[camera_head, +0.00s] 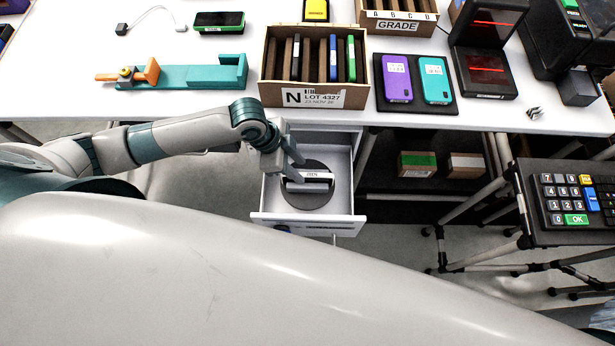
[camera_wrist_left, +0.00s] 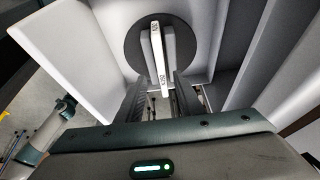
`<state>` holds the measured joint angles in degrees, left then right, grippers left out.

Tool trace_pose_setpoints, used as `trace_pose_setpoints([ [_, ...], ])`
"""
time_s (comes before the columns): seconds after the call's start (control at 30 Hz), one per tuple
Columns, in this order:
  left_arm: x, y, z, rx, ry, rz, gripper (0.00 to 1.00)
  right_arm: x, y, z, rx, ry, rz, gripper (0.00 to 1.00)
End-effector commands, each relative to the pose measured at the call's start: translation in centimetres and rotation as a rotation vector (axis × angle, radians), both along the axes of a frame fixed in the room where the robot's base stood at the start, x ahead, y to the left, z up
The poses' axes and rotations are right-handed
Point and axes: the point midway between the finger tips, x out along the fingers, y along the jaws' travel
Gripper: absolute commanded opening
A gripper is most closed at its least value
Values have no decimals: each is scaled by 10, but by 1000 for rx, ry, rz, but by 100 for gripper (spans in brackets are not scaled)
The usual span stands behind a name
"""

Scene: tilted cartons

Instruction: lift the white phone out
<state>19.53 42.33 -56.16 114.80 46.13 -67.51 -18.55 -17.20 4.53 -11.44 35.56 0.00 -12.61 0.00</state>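The white phone (camera_head: 316,182) stands on edge, thin and upright, on a dark round disc (camera_head: 306,201) in the open white drawer (camera_head: 342,200) below the table. In the left wrist view the phone (camera_wrist_left: 157,50) shows its narrow labelled edge, with a grey support beside it. My left gripper (camera_head: 292,172) reaches down into the drawer at the phone's left end. In the left wrist view its two fingers (camera_wrist_left: 160,92) are apart, one to each side of the phone's line, with gaps visible. Whether they overlap the phone in depth is unclear. My right gripper is in neither view.
The drawer's walls surround the disc closely. On the table above stand a carton (camera_head: 312,97) with several upright slabs, a dark tray (camera_head: 437,106) with purple and teal phones, and a teal fixture (camera_head: 200,76). A keypad terminal (camera_head: 560,240) is at the right.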

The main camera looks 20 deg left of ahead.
Motion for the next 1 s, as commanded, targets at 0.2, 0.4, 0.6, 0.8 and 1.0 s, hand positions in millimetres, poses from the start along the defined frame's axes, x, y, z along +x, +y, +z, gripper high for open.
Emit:
trace_pose_setpoints([
  [0.2,5,-10,-17,1,3,1,34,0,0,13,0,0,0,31],
  [0.4,8,-17,-37,2,1,1,34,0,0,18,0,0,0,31],
  [0.6,8,-18,-43,1,-1,0,34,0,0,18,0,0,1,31],
  [0.8,8,-18,-43,1,-1,0,34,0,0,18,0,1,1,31],
  [1.0,8,-18,-42,1,-1,0,24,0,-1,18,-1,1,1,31],
])
